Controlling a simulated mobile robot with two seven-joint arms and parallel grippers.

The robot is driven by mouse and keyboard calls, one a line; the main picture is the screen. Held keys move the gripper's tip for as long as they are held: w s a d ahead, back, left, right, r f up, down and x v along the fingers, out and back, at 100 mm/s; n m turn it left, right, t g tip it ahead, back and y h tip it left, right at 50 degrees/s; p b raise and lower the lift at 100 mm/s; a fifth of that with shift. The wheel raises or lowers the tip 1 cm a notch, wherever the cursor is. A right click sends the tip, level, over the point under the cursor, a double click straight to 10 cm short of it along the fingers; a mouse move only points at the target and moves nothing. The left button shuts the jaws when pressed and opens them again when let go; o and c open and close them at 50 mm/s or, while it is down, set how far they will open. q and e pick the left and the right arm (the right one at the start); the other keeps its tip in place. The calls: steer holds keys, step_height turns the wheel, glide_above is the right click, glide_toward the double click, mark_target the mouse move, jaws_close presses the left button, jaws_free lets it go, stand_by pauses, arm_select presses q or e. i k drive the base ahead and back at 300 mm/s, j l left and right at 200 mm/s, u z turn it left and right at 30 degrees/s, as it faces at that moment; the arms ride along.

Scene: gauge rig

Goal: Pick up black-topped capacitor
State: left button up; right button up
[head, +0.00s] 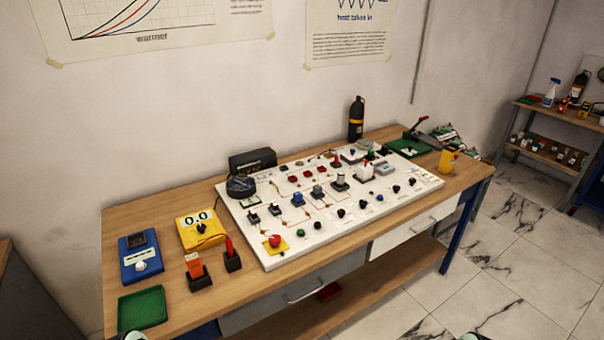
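A white panel board (310,238) lies on the wooden workbench (190,290) and carries many small parts. A pale upright cylinder (340,183) with a darker top stands near its middle; it may be the black-topped capacitor, but it is too small to be sure. Small dark-topped parts stand left of it, including a blue-based one (297,200) and a black one (253,218). Neither of my grippers shows; only small bits, probably of my arms, show at the bottom edge.
A blue meter (140,258), a yellow meter (201,230) and an empty green tray (142,308) sit at the bench's left. A dark bottle (356,120) stands behind the board. A yellow object (447,161) is at the right.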

mark_target(341, 176)
steer(key=l+u, duration=0.15)
steer(key=u, duration=0.25)
steer(key=l+u, duration=0.1)
steer(key=u, duration=0.3)
steer(key=l+u, duration=0.2)
steer(key=u, duration=0.2)
steer(key=l+u, duration=0.35)
steer(key=l, duration=0.15)
steer(key=k+l+u, duration=0.15)
steer(key=l+u, duration=0.2)
steer(key=l, duration=0.15)
steer(key=k+l, duration=0.15)
steer(key=l, duration=0.2)
steer(key=k+l+u, duration=0.15)
steer(key=l, duration=0.15)
steer(key=k+l, duration=0.1)
steer(key=l, duration=0.25)
